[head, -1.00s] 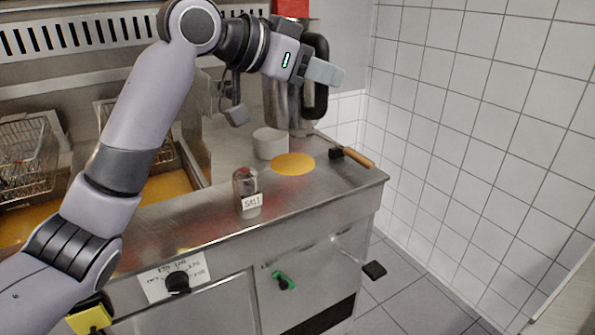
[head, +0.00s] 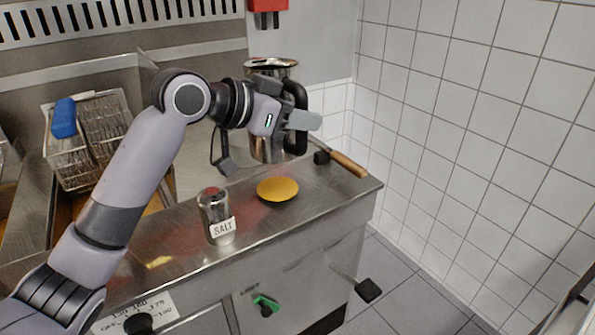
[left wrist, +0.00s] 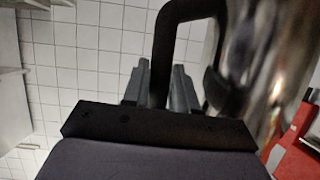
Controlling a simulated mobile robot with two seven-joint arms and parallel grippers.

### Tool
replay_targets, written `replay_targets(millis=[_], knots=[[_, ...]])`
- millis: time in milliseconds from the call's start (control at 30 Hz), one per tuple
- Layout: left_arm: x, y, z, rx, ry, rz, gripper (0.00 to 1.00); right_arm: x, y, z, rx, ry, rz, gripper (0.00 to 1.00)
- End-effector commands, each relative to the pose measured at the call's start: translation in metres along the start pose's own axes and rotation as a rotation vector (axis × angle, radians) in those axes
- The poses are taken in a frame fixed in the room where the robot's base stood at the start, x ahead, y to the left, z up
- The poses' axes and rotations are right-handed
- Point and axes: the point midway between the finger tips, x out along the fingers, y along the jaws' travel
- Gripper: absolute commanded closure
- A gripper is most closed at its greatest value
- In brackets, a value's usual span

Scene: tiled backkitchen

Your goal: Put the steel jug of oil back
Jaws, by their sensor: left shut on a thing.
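The steel jug (head: 268,138) is a tall, shiny cylinder with a black handle (head: 298,100). It is upright over the back part of the steel counter (head: 325,203); I cannot tell whether its base touches the counter. My left gripper (head: 304,121) is shut on the handle, and its wrist hides part of the jug. In the left wrist view, the gripper fingers (left wrist: 160,87) close around the handle (left wrist: 172,30), with the jug body (left wrist: 275,60) at the right. Any oil inside is not visible. My right gripper is not in view.
A salt shaker (head: 217,215) stands near the counter's front edge. A flat yellow disc (head: 277,190) lies in front of the jug. A wooden-handled tool (head: 347,164) lies to its right. A fryer basket (head: 92,150) hangs at left. A tiled wall (head: 480,130) bounds the right.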

Motion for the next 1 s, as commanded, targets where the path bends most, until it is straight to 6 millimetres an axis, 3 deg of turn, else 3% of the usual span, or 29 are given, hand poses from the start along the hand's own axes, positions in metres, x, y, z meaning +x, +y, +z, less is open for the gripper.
replay_targets(millis=[100, 200, 467, 733, 933, 967, 1000], knots=[[0.011, 0.001, 0.027, 0.0, 0.001, 0.0, 1.0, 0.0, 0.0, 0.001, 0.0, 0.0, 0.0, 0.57], [0.018, 0.002, 0.043, 0.001, 0.003, -0.001, 1.0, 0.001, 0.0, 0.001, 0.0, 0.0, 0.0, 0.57], [0.025, 0.002, 0.059, 0.003, 0.005, -0.001, 1.0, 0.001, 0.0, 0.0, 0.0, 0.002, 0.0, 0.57], [0.038, 0.003, 0.092, 0.002, 0.004, -0.001, 1.0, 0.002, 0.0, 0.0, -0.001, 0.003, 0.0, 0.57], [0.039, 0.003, 0.094, 0.003, 0.005, -0.002, 1.0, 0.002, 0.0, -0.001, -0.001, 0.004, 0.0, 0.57], [0.04, 0.003, 0.097, -0.001, -0.001, 0.0, 0.69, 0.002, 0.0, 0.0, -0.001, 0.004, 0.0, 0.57], [0.04, 0.003, 0.097, -0.001, -0.002, 0.0, 0.56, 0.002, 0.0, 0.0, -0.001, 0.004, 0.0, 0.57]])
